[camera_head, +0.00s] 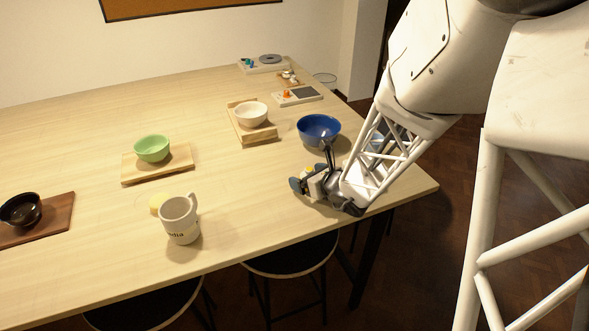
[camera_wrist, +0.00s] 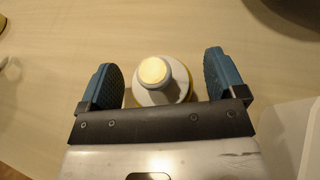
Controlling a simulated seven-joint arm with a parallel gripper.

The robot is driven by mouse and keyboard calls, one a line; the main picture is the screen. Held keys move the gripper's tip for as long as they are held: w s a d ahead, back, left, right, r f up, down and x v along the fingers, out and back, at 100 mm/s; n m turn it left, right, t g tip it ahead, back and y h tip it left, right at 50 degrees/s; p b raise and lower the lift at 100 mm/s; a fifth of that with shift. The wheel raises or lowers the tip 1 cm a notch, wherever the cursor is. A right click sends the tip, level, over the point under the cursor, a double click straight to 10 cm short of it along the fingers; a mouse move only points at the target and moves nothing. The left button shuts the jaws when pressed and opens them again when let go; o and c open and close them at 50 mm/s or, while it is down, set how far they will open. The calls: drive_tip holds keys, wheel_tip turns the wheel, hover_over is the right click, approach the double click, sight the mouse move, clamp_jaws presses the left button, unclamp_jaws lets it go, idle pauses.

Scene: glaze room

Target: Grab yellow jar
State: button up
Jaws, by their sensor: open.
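In the wrist view, a jar with a pale round cap, whitish shoulders and a yellow edge (camera_wrist: 161,83) stands between the two dark blue fingers of my gripper (camera_wrist: 162,68). The fingers are spread wide, with a gap visible on each side of the jar. In the head view, my gripper (camera_head: 312,178) is low over the right part of the table, near its front edge. A small yellow patch shows beside the fingers there; most of the jar is hidden by my gripper and arm.
A blue bowl (camera_head: 319,130) stands just behind my gripper. A white bowl (camera_head: 251,114) and green bowl (camera_head: 152,149) sit on wooden boards. A black bowl (camera_head: 20,210) is at far left.

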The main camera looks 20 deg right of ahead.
idle(0.5)
drive_tip(key=c, duration=1.2)
drive_tip(key=shift+o, duration=0.2)
drive_tip(key=shift+r, duration=5.05)
